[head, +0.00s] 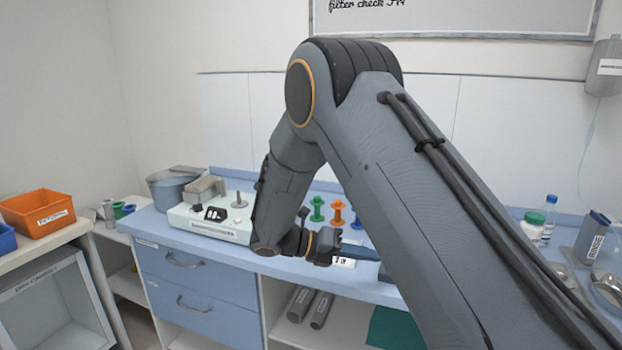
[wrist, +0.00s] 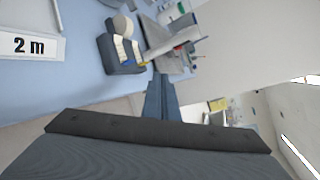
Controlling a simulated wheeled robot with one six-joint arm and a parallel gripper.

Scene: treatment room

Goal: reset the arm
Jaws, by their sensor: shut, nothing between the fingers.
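My arm reaches from the lower right of the head view over the blue counter (head: 400,290) and bends down at its elbow. My gripper (head: 372,254) is low at the counter's front edge, pointing right, beside a small white label (head: 343,262). In the wrist view my gripper's fingers (wrist: 160,98) are together with nothing between them.
Green (head: 317,209) and orange (head: 338,212) spools stand behind the gripper. A white device (head: 205,218) is left of my arm. A green-capped bottle (head: 533,229) stands at right. An orange bin (head: 38,213) sits far left. The wrist view shows a "2 m" label (wrist: 30,46).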

